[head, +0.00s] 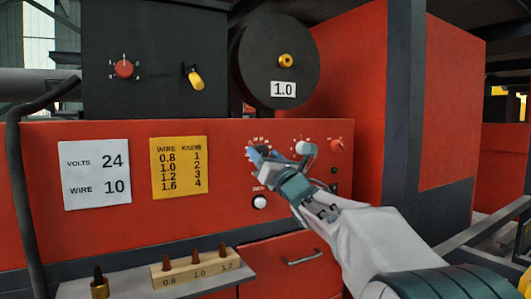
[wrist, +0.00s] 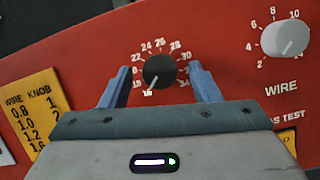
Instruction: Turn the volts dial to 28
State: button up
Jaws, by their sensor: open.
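The volts dial (wrist: 159,72) is a round black knob on the red panel, ringed by white numbers. In the wrist view its white mark points down-left, near the 16 end of the scale; 28 is at the upper right. My gripper (wrist: 159,66) is open, with one blue finger on each side of the dial and a visible gap to it. In the head view my gripper (head: 259,154) covers much of the dial. A white card (head: 96,180) reads VOLTS 24 and WIRE 10.
A pale WIRE knob (wrist: 285,38) is right of the dial, and a red knob (head: 336,145) lies farther right. A yellow wire/knob chart (head: 179,165) is to the left. A white button (head: 260,202) is below. A shelf holds a wooden block (head: 195,269) with brown tips.

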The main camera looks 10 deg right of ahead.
jog(key=c, duration=1)
jog(key=shift+a+f+m+b, duration=0.15)
jog(key=shift+m+b, duration=0.15)
jog(key=shift+b, duration=0.25)
